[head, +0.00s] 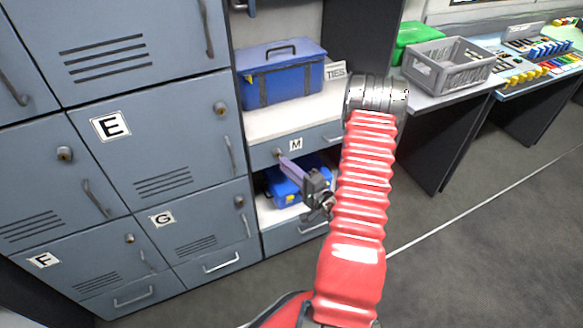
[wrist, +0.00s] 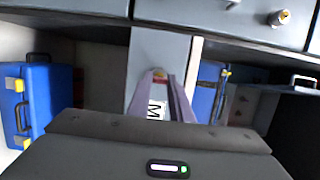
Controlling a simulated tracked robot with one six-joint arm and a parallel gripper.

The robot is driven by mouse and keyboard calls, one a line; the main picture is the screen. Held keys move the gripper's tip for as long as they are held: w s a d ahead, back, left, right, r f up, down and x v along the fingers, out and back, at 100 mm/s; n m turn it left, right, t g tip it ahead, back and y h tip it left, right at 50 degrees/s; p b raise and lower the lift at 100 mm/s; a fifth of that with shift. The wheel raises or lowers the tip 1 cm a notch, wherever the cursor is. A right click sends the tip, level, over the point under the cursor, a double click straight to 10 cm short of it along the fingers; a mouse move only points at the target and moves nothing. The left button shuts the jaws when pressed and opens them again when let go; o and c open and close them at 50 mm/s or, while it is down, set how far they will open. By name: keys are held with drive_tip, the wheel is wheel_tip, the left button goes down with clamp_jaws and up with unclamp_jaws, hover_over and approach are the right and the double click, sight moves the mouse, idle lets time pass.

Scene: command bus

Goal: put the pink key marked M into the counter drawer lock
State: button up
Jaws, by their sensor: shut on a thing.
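My gripper (head: 286,163) reaches up toward the left end of the counter drawer (head: 322,137), which has a white M label (head: 296,145). In the wrist view my gripper (wrist: 161,80) is shut on the pink key (wrist: 160,75); only a small reddish part shows between the fingertips, with a white M tag (wrist: 156,110) between the fingers. The drawer lock (head: 278,153) is beside the fingertips in the head view. In the wrist view a round brass-coloured lock (wrist: 278,18) is up and right of the fingertips, apart from them. The key's shaft is hidden.
A blue toolbox (head: 283,72) stands on the counter above the drawer. Another blue case (head: 284,184) sits on the shelf below, behind my gripper. Lockers marked E, G and F (head: 150,150) fill the left. A grey crate (head: 447,66) is on the right desk. The floor at right is clear.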

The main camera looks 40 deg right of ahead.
drive_tip(key=shift+w+d, duration=0.2)
drive_tip(key=shift+w, duration=0.35)
drive_tip(key=shift+w+d, duration=0.15)
drive_tip(key=shift+w, duration=0.4)
idle(2.3)
